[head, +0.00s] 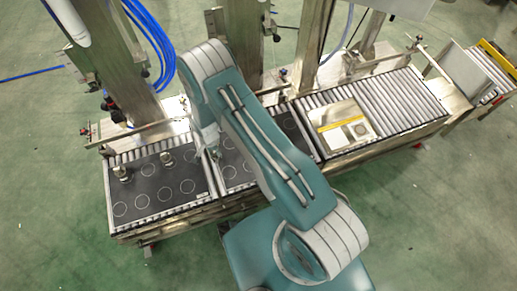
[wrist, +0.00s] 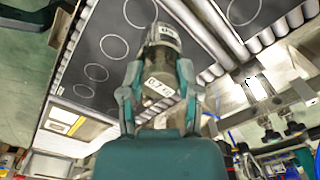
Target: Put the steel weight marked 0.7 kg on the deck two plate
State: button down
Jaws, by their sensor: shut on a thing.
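My gripper (wrist: 158,90) is shut on a steel weight (wrist: 162,50), a metal cylinder with pale labels; I cannot read its mark surely. In the head view my gripper (head: 212,150) is mostly hidden by my arm, near the gap between two dark plates. The middle plate (head: 236,178), dark with white circles, is partly covered by my arm; it also shows in the wrist view (wrist: 88,50). The weight overlaps this plate's edge in the wrist view; I cannot tell whether it touches. No deck number is legible.
Two steel weights (head: 122,172) (head: 167,158) stand on the left dark plate (head: 150,200), which has several empty circles. A metal plate with a yellow strip (head: 340,122) lies on the rollers at right. Steel posts (head: 115,60) and blue hoses stand behind the conveyor.

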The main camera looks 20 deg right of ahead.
jog(key=shift+s+d+f, duration=0.3)
jog(key=shift+d+f, duration=1.85)
jog(key=shift+d, duration=0.15)
jog(key=shift+s+d+f, duration=0.3)
jog(key=shift+d+f, duration=1.85)
jog(key=shift+d, duration=0.15)
jog(key=shift+s+d+f, duration=0.3)
jog(key=shift+d+f, duration=1.85)
jog(key=shift+d, duration=0.15)
jog(key=shift+c, duration=1.6)
grip_release()
